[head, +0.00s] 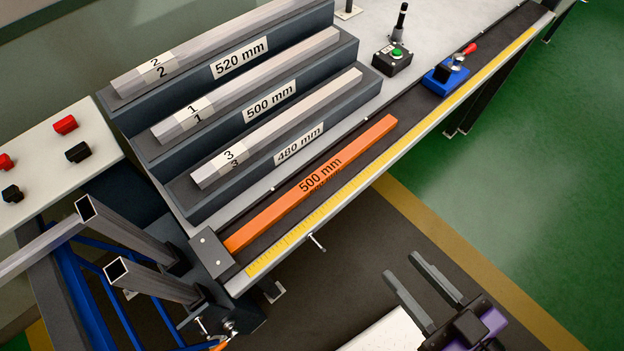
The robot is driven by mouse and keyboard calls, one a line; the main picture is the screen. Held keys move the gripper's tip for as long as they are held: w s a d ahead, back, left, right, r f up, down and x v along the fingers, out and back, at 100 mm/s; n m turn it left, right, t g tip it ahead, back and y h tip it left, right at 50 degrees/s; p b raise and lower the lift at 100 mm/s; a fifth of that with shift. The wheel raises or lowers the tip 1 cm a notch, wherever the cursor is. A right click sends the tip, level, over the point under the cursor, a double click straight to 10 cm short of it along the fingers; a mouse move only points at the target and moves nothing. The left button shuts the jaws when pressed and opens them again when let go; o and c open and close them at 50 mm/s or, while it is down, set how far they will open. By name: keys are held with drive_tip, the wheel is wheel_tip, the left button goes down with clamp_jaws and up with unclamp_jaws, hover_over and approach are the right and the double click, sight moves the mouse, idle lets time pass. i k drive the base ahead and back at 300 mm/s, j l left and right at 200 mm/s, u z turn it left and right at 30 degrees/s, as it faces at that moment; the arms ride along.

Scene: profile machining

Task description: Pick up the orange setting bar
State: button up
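The orange setting bar (310,184), marked "500 mm", lies in the dark channel along the front of the bench. Its left end is close to a grey stop block (211,253). A yellow ruler strip (340,205) runs along the bench edge in front of it. My gripper (412,268) is at the lower right, in front of the bench and apart from the bar. Its two grey fingers are spread with nothing between them.
A stepped rack holds grey bars marked 520 mm (220,48), 500 mm (250,85) and 480 mm (280,125) behind the channel. A blue clamp (445,78) and a green-button box (392,60) stand right. Square tubes (150,280) stand at left.

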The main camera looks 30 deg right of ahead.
sight(252, 229)
drive_tip(key=i+l+u, duration=0.1)
drive_tip(key=l+u, duration=0.15)
drive_tip(key=l, duration=0.55)
drive_tip(key=l+u, duration=0.25)
drive_tip(key=l, duration=0.55)
drive_tip(key=l+u, duration=0.25)
drive_tip(key=l, duration=0.55)
drive_tip(key=k+l+u, duration=0.25)
drive_tip(key=l, duration=0.5)
drive_tip(key=i+l, duration=0.05)
drive_tip(key=i, duration=0.05)
